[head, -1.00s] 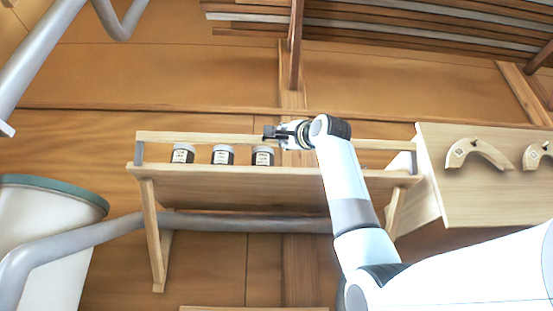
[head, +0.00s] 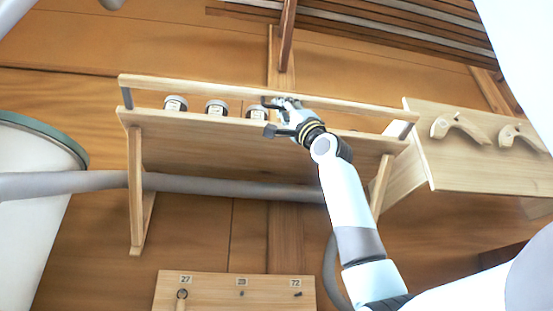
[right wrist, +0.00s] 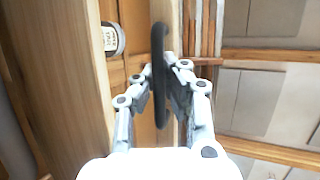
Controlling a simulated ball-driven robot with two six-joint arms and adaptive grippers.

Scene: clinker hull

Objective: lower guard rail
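The guard rail (head: 200,88) is a long pale wooden bar along the front of a wall shelf (head: 200,125), held above the board by a grey arm at each end. It is raised in front of several dark jars with pale lids (head: 215,107). My right gripper (head: 272,116) is at the rail, right of the jars. In the right wrist view, a dark upright handle (right wrist: 159,75) on the rail (right wrist: 174,25) stands between my right gripper's fingers (right wrist: 160,75). The fingers look apart around it; contact is unclear. My left gripper is out of view.
A pale board with curved wooden hooks (head: 465,130) is close on the right. A grey pipe (head: 80,183) passes under the shelf. A white tub with a green rim (head: 30,210) stands left. A numbered peg board (head: 215,293) is below.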

